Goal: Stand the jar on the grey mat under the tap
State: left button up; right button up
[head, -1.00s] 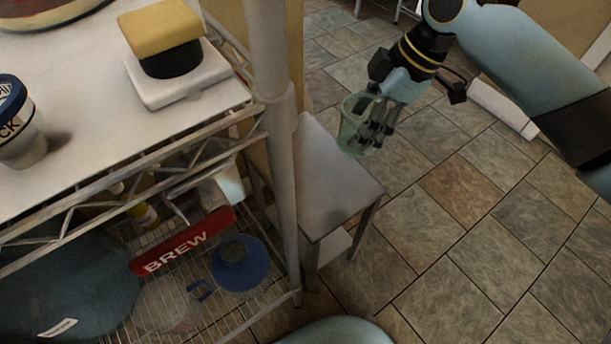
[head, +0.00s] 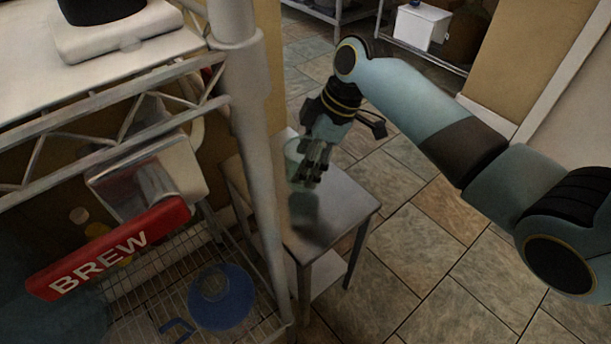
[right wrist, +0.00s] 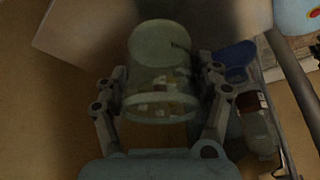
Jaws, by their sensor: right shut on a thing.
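The jar (head: 293,158) is a clear greenish cup shape. My right gripper (head: 310,172) is shut on it and holds it over the small metal table (head: 345,203). In the right wrist view the jar (right wrist: 158,80) sits between the two fingers of my right gripper (right wrist: 162,95), with its round rim facing the camera. A dark patch lies on the table below the jar; I cannot tell if it is a shadow or the grey mat. I cannot make out a tap for certain. My left gripper is not in view.
A white post (head: 247,130) of the wire rack stands close left of the table. A red BREW sign (head: 108,249) and a blue funnel-like thing (head: 222,298) are on the rack's left side. Tiled floor (head: 440,260) is free to the right. A white box (head: 422,26) stands at the back.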

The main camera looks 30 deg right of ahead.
jog(key=shift+f+b, duration=0.75)
jog(key=shift+f, duration=1.25)
jog(key=o, duration=1.4)
jog(key=shift+s, duration=0.1)
